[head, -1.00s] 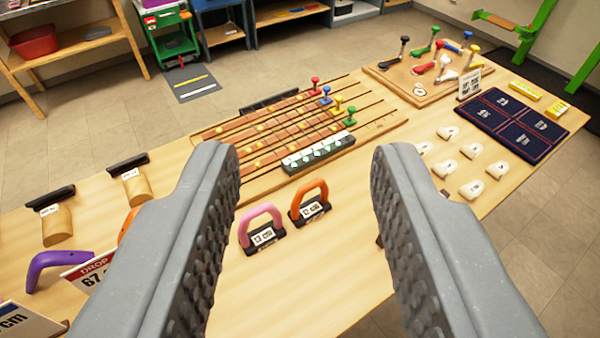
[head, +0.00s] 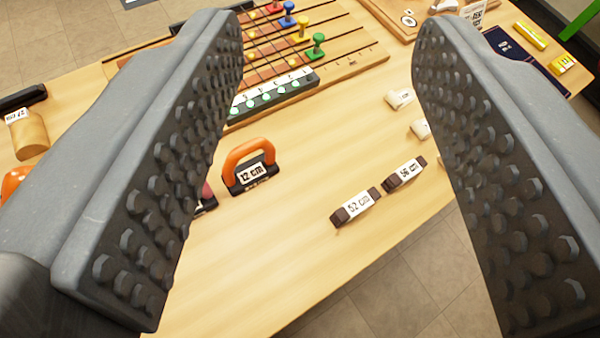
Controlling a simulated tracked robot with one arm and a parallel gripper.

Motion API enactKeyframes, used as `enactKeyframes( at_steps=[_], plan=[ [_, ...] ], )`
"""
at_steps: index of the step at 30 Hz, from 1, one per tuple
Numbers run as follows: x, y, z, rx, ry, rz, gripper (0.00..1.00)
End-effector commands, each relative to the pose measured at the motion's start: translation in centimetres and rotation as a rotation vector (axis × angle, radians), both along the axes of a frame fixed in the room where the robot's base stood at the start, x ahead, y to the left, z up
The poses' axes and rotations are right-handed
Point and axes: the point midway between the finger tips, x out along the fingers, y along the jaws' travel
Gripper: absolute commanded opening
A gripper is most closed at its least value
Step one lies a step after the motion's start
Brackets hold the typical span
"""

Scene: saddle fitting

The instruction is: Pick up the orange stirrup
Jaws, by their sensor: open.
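The orange stirrup (head: 248,155) stands upright on the wooden table, an orange arch on a black base with a white label reading 12 cm. My gripper (head: 325,170) is open and empty, its two grey studded fingers wide apart at left and right of the picture. The stirrup shows between the fingers, close to the left one in the picture and apart from it as far as I can tell. Another orange piece (head: 14,182) shows at the left edge, mostly hidden by the left finger.
Two dark-ended white pieces labelled 52 cm (head: 355,207) and 56 cm (head: 405,174) lie right of the stirrup. Behind it is a slotted wooden board (head: 350,65) with coloured knobs and a green-lit strip (head: 275,94). White pieces (head: 399,98) lie at right. Bare table is in front.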

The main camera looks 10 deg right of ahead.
Motion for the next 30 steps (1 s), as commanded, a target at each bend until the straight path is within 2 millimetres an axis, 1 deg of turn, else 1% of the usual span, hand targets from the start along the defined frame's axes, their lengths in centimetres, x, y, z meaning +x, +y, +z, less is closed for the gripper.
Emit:
enactKeyframes(
  at_steps=[1, 2, 3, 5, 6, 9, 12, 15, 18, 23, 26, 30],
  plan=[
    [2.2, -1.3, -3.8, -0.032, 0.043, 0.010, 0.44],
    [3.3, -2.1, -5.8, -0.056, 0.058, 0.021, 0.44],
    [4.6, -2.8, -8.5, -0.089, 0.073, 0.040, 0.44],
    [6.3, -3.6, -12.8, -0.132, 0.098, 0.075, 0.44],
    [7.1, -3.9, -15.4, -0.157, 0.108, 0.104, 0.44],
    [8.6, -3.8, -21.8, -0.206, 0.124, 0.185, 0.44],
    [9.1, -2.8, -26.9, -0.228, 0.117, 0.266, 0.44],
    [9.1, -1.5, -30.3, -0.236, 0.095, 0.330, 0.44],
    [8.9, -0.4, -32.1, -0.235, 0.070, 0.373, 0.44],
    [9.1, 0.5, -33.4, -0.234, 0.048, 0.401, 0.44],
    [10.1, 1.0, -33.9, -0.234, 0.046, 0.405, 0.44],
    [12.2, 1.6, -34.7, -0.234, 0.045, 0.404, 0.44]
  ],
)
